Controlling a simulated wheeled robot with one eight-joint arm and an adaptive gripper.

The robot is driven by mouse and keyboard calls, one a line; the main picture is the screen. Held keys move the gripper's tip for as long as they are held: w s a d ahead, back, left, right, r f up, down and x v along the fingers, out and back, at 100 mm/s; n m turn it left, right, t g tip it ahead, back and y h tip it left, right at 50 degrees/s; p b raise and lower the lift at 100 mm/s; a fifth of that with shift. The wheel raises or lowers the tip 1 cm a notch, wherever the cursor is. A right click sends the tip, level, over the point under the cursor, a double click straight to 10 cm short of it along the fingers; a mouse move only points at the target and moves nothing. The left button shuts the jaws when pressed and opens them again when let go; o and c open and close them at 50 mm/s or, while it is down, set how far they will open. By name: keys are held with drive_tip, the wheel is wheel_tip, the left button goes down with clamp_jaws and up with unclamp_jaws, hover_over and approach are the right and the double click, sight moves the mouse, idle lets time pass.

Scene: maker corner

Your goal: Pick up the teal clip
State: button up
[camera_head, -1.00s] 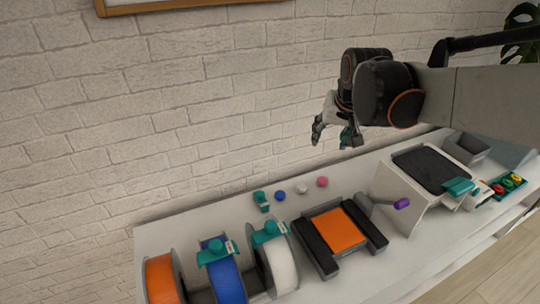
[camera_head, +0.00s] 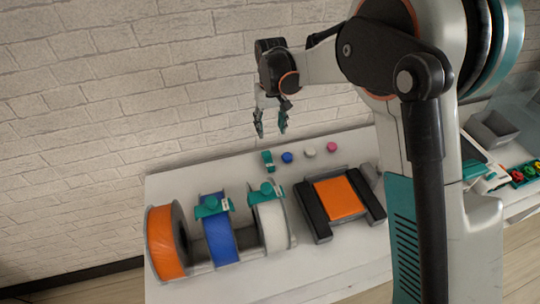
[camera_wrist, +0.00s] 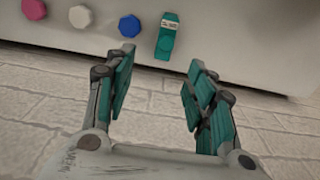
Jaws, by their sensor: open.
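A teal clip (camera_head: 267,161) stands on the white table near its back edge, at the left end of a row of small knobs. It also shows in the wrist view (camera_wrist: 167,38), with a white label, just beyond my fingertips. My gripper (camera_head: 271,132) is open and empty, pointing down above and behind the clip. In the wrist view my gripper (camera_wrist: 158,70) has its teal-padded fingers spread, apart from the clip. Two more teal clips sit on the blue spool (camera_head: 219,245) and the white spool (camera_head: 272,228).
A blue knob (camera_head: 287,157), a white knob (camera_head: 310,152) and a pink knob (camera_head: 332,147) are right of the clip. An orange spool (camera_head: 165,243) and an orange-topped device (camera_head: 340,198) stand in front. A brick wall (camera_head: 130,90) is behind.

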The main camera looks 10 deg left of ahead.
sight(268, 153)
drive_tip(key=f+b, duration=0.1)
drive_tip(key=f, duration=0.5)
drive_tip(key=f+b, duration=0.1)
drive_tip(key=f, duration=0.2)
drive_tip(key=shift+a+b, duration=0.25)
drive_tip(key=shift+b, duration=0.05)
drive_tip(key=shift+s+a+f+b, duration=0.15)
drive_tip(key=shift+f+b, duration=0.5)
drive_tip(key=shift+f, duration=0.7)
drive_tip(key=shift+s+a+f+b, duration=0.1)
drive_tip(key=shift+f+b, duration=0.5)
drive_tip(key=shift+f, duration=0.75)
drive_tip(key=shift+c, duration=0.2)
drive_tip(key=c, duration=0.8)
